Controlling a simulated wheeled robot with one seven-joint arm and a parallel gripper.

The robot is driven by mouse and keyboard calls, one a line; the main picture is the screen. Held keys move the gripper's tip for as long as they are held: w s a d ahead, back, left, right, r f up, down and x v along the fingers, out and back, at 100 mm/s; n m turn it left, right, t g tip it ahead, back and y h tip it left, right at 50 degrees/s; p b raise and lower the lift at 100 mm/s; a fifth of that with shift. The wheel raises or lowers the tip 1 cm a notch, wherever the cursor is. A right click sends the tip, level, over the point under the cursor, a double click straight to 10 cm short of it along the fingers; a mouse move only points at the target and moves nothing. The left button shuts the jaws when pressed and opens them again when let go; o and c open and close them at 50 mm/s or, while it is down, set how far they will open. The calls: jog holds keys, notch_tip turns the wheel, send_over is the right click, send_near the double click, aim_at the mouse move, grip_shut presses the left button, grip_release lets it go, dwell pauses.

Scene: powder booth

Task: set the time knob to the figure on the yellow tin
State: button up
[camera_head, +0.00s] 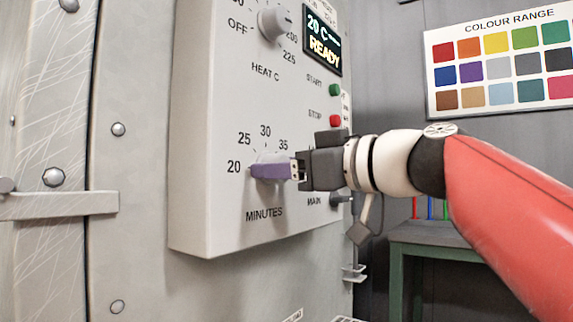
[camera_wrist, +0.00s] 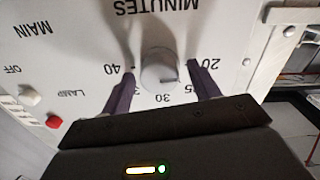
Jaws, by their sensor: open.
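The time knob (camera_wrist: 158,66) is a round grey dial above the word MINUTES on the control panel (camera_head: 215,120). Its scale shows 20, 25, 30, 35 and 40. In the upside-down wrist view, a dark mark on the knob points to the side of 20 and 25; I cannot tell the exact figure. My gripper (camera_wrist: 160,77) is open, with one purple finger on each side of the knob; contact is unclear. In the head view my gripper (camera_head: 264,170) hides most of the knob. The yellow tin and its figure are in neither view.
Above are the HEAT C knob (camera_head: 275,23) and a display (camera_head: 322,39) reading 20 C READY. Green START (camera_head: 334,90) and red STOP (camera_head: 335,120) buttons sit close above my gripper. A green-legged table (camera_head: 430,236) and a colour chart (camera_head: 500,65) stand at right.

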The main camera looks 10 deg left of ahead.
jog(key=shift+c, duration=0.2)
jog(key=c, duration=0.9)
jog(key=shift+m, duration=0.3)
jog(key=m+p, duration=0.4)
jog(key=m, duration=1.2)
jog(key=shift+w+d+m+g, duration=0.1)
jog(key=shift+w+m+g, duration=0.05)
jog(key=shift+m+g, duration=0.15)
jog(key=shift+f, duration=0.15)
jog(key=o, duration=0.9)
